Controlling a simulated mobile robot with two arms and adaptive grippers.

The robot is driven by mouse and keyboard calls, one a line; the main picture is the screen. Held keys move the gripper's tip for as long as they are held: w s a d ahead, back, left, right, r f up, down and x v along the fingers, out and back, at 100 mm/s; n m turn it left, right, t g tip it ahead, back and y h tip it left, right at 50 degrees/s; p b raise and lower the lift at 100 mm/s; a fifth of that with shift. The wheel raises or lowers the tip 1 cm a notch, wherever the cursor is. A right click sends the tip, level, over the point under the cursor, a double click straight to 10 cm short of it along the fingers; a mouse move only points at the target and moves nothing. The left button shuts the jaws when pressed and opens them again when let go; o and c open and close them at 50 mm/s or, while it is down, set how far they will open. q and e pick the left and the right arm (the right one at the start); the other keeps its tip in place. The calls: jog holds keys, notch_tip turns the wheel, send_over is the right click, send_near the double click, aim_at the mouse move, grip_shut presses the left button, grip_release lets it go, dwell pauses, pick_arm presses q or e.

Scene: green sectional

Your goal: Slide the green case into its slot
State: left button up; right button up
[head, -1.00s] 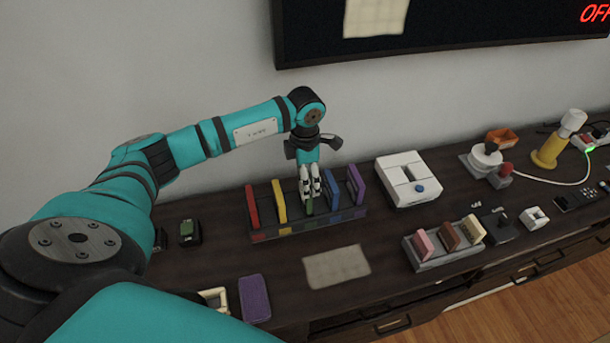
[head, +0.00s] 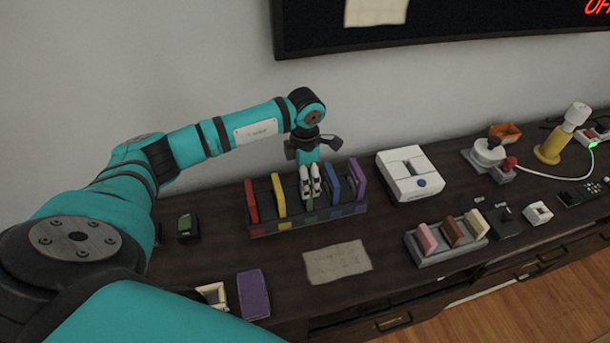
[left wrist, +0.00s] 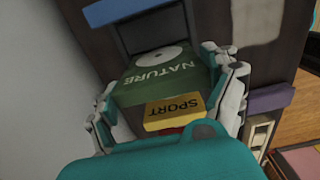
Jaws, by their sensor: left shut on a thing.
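The green case, lettered NATURE, shows in the left wrist view (left wrist: 160,80) between the fingers of my left gripper (left wrist: 170,95). In the head view, my left gripper (head: 311,182) points down over the middle of the dark rack (head: 270,231) and is shut on the case. Only a little green of the case (head: 310,203) shows below the fingertips, between the yellow case (head: 279,195) and the blue case (head: 331,182). The fingers hide how deep it sits in the slot. My right gripper is out of view.
A red case (head: 251,201) and a purple case (head: 357,184) stand at the rack's ends. A white device (head: 408,173) is right of the rack. A paper sheet (head: 338,262) lies in front. The wall and screen (head: 440,22) are behind.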

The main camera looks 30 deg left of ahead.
pick_arm(q)
jog(key=shift+f+b, duration=1)
jog(key=shift+f, duration=0.35)
jog(key=o, duration=1)
jog(key=shift+r, duration=0.15)
notch_tip(320, 180, up, 12)
jog(key=shift+f, duration=0.1)
